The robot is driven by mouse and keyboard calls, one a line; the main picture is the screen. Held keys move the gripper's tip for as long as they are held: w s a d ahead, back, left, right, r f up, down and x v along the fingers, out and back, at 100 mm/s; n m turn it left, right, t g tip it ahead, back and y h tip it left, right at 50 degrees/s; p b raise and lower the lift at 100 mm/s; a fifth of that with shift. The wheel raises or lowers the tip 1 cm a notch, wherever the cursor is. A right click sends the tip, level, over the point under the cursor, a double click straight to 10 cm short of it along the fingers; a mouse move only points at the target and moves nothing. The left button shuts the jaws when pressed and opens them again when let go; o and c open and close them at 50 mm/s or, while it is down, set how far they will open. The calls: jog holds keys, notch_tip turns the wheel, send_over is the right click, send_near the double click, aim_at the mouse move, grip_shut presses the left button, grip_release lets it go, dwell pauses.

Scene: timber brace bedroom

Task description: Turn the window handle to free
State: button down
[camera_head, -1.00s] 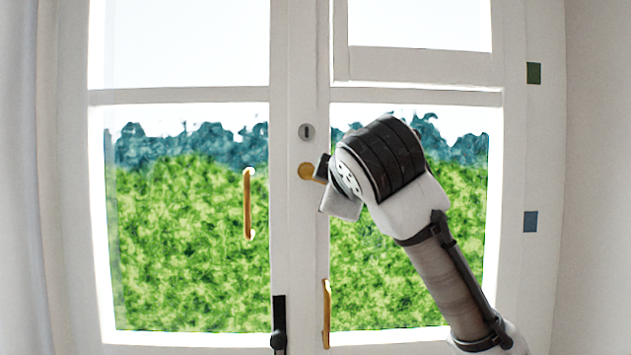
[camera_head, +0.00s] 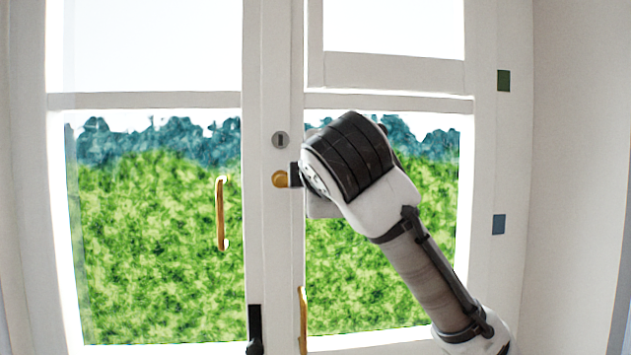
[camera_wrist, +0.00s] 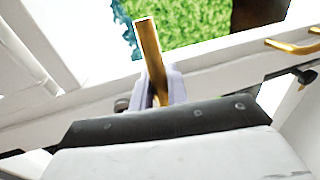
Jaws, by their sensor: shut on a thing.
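The window handle is brass. Its round base (camera_head: 280,179) sits on the white middle frame in the head view, and its lever is hidden there behind my gripper (camera_head: 295,175). In the wrist view the brass lever (camera_wrist: 149,42) sticks out beyond the pale fingers of my gripper (camera_wrist: 160,88). My gripper is shut on this lever, with a finger on each side. The lever stands slightly tilted in the wrist view. I cannot tell from these views whether the latch is free.
A round grey keyhole (camera_head: 280,140) sits just above the handle's base. Brass pull bars stand on the left pane (camera_head: 221,213) and lower on the middle frame (camera_head: 303,320). A black fitting (camera_head: 255,330) is at the bottom. Green and blue squares mark the right frame.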

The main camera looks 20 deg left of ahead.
jog(key=c, duration=1.5)
grip_release()
jog(key=shift+o, duration=0.2)
jog(key=b+v, duration=0.4)
jog(key=v, duration=1)
